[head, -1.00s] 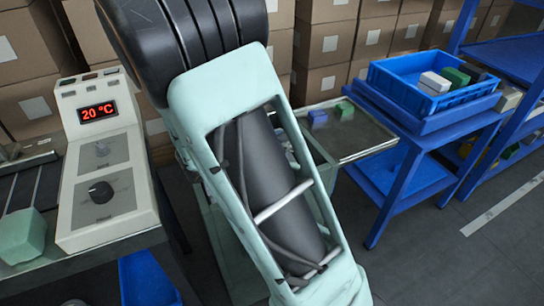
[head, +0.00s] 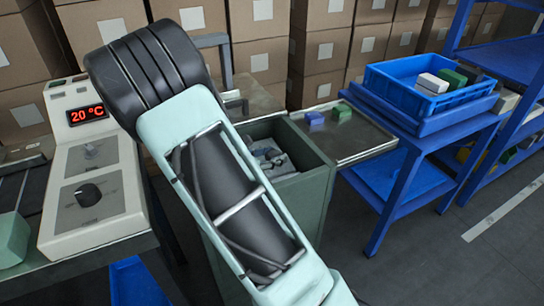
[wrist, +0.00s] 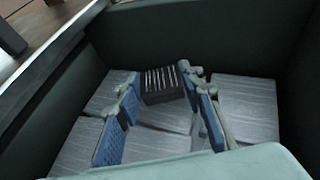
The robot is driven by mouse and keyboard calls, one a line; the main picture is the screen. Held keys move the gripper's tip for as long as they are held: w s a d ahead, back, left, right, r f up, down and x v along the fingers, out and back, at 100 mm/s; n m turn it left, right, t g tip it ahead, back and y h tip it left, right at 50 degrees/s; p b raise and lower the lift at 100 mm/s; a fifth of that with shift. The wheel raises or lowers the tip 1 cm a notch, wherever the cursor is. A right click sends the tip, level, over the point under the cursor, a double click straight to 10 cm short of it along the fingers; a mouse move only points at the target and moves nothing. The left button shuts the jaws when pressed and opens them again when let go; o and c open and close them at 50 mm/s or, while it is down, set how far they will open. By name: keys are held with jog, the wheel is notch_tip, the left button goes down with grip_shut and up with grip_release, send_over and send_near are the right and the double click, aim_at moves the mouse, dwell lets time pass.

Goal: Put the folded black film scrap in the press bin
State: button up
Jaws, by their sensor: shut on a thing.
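In the wrist view, my gripper (wrist: 160,100) has its blue-padded fingers on either side of a small black folded piece with pale stripes, the black film scrap (wrist: 163,84). The scrap is between the fingertips. Around them are the dark green walls of an open bin (wrist: 240,45), with grey flat sheets (wrist: 165,145) on its floor. I cannot tell whether the scrap touches the sheets. In the head view, the grey-green bin (head: 310,200) stands behind and right of my arm, partly hidden by it. Grey shapes show inside. The fingers and scrap cannot be made out there.
A control panel (head: 95,190) reading 20 °C stands at left. A shelf plate (head: 355,142) right of the bin carries a purple block (head: 314,118) and a green block (head: 342,112). A blue crate (head: 410,95) stands on a blue table farther right. Cartons line the back.

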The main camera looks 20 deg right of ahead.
jog(key=shift+f+b, duration=0.45)
jog(key=shift+f, duration=0.15)
jog(key=o, duration=0.7)
jog(key=shift+o, duration=0.2)
jog(key=shift+r+p, duration=0.5)
jog(key=shift+r, duration=0.1)
jog(key=p+v, duration=0.2)
jog(key=v, duration=0.5)
jog(key=shift+s+a+r, duration=0.1)
jog(key=shift+a+r, duration=0.05)
jog(key=shift+a, duration=0.1)
